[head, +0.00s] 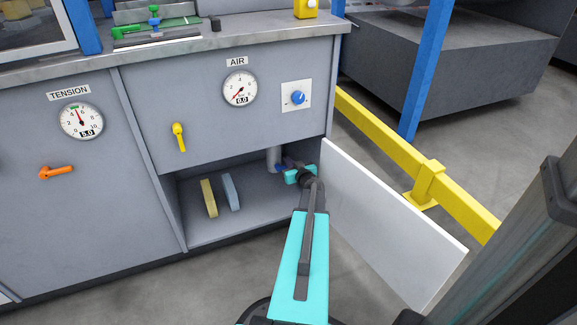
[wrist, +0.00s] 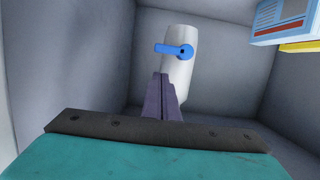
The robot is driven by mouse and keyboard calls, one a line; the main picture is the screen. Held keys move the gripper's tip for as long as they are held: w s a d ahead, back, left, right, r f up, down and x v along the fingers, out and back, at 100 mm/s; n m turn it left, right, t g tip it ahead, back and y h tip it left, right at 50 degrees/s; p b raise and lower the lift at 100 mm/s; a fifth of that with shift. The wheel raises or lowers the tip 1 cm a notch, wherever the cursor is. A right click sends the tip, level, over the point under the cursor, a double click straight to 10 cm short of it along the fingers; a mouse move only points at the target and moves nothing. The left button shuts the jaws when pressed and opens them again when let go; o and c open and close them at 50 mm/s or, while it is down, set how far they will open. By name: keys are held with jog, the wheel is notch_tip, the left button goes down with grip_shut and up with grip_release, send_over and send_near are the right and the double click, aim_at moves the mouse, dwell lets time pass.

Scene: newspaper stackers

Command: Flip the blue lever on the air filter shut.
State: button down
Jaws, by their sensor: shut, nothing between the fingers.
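The air filter is a pale cylinder (head: 273,158) inside the open lower compartment under the AIR gauge, and it also shows in the wrist view (wrist: 180,72). Its blue lever (wrist: 173,49) lies crosswise on the upper part of the cylinder in the wrist view, its pivot on the right and its free end to the left. In the head view the lever is mostly hidden by my arm. My gripper (wrist: 163,77) is shut and empty inside the compartment. Its dark fingertips are just below the lever in the wrist view; I cannot tell whether they touch the cylinder.
A white door panel (head: 390,225) stands open right of my arm. The AIR gauge (head: 239,89) reads 0.0. A yellow rail (head: 385,140) runs behind the door. Compartment walls are close around my gripper.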

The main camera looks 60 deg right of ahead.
jog(key=shift+f+b, duration=0.75)
jog(key=shift+f, duration=0.55)
jog(key=shift+r+p, duration=0.1)
jog(key=shift+p, duration=0.6)
jog(key=m+p, duration=0.1)
jog(key=p, duration=0.3)
jog(key=shift+s+d+f, duration=0.15)
jog(key=shift+d+f, duration=0.05)
jog(key=p, duration=0.3)
jog(key=shift+f, duration=0.25)
jog(key=shift+s+f, duration=0.1)
jog(key=shift+f, duration=0.1)
